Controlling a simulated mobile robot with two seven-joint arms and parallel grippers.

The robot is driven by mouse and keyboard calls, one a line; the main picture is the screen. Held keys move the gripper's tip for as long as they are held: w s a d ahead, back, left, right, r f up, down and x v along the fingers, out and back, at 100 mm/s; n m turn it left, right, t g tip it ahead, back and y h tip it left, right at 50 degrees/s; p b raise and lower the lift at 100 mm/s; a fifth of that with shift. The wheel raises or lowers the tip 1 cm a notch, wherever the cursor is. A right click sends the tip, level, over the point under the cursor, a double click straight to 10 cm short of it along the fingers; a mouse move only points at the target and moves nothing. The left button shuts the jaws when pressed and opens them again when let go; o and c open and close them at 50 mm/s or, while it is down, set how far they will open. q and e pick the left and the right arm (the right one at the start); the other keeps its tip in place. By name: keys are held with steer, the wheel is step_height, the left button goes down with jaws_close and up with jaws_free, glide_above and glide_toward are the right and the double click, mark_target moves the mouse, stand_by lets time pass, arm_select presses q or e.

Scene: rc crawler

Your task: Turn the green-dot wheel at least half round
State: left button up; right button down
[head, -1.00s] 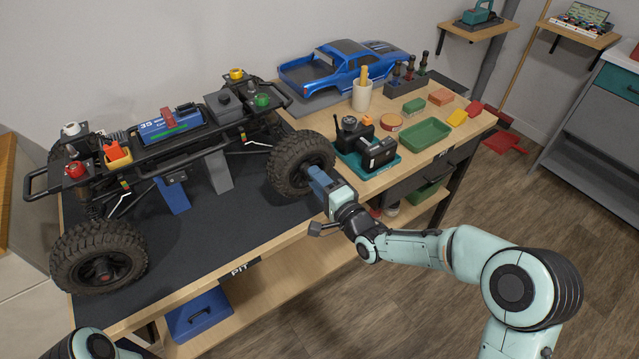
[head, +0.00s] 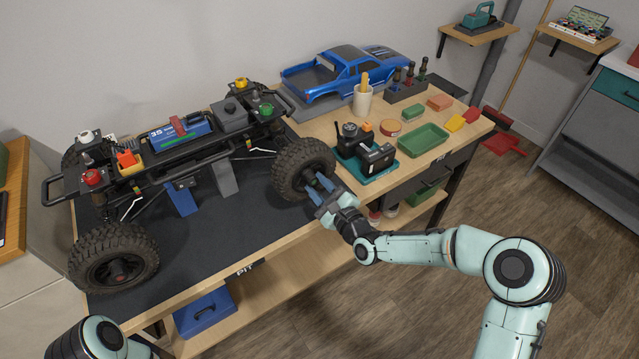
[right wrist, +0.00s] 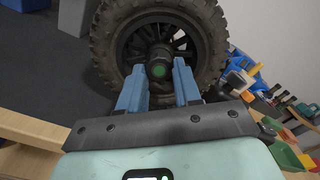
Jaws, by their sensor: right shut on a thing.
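The green-dot wheel is the crawler's near right wheel (head: 291,161), a knobbly black tyre on a dark spoked rim. In the right wrist view the wheel (right wrist: 108,38) fills the top, with a green dot (right wrist: 158,70) on its dark hub. My right gripper (head: 318,187) is at the wheel's outer face. Its two blue fingers stand on either side of the hub, shut on it, as the right wrist view shows (right wrist: 160,78). The crawler chassis (head: 200,152) stands on the dark bench mat. My left gripper is out of view; only part of my left arm shows.
Just right of the wheel is a teal tray (head: 372,176) with black devices. A green tray (head: 424,139), a cup (head: 362,99) and a blue truck body (head: 345,75) stand farther right and back. The other near wheel (head: 113,257) is at left. The bench's front edge runs below my right gripper.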

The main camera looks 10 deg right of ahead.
steer(key=shift+m+p, duration=0.55)
steer(key=shift+m, duration=1.05)
steer(key=c, duration=0.8)
jaws_free()
steer(key=p+v, duration=0.1)
steer(key=v, duration=1.2)
steer(key=shift+s+p, duration=0.2)
steer(key=shift+p, duration=0.2)
